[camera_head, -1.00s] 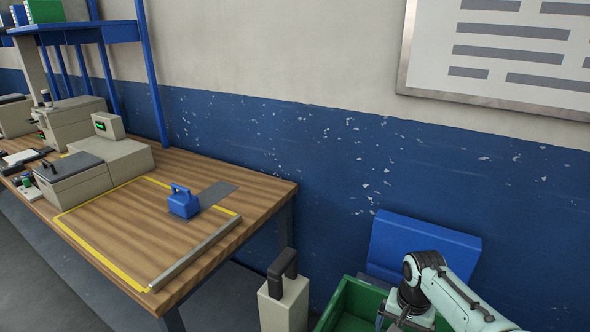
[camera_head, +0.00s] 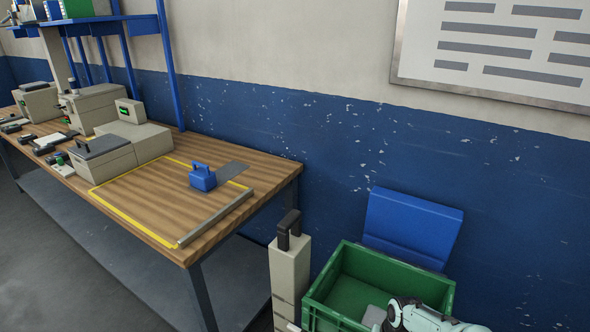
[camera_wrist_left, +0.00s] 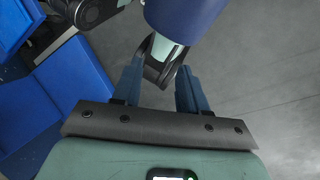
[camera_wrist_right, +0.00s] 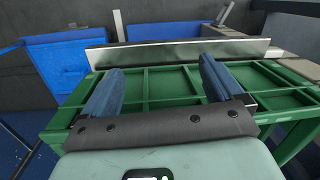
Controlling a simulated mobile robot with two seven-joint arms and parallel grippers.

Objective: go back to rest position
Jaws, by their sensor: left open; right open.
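My left gripper (camera_wrist_left: 160,90) shows in the left wrist view, its two blue fingers apart and nothing between them, with my own arm parts and grey floor beyond. My right gripper (camera_wrist_right: 160,88) shows in the right wrist view, its fingers apart and empty in front of the green crate. In the head view, a pale arm link of mine shows at the bottom right, in front of the green crate (camera_head: 318,297). Neither set of fingertips can be made out in the head view.
A wooden workbench (camera_head: 150,212) stands at the left, with a blue handled block (camera_head: 203,179) and grey machines on it. A beige post with a black handle (camera_head: 289,265) stands between bench and crate. A blue panel (camera_head: 412,225) is behind the crate. Floor is clear at lower left.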

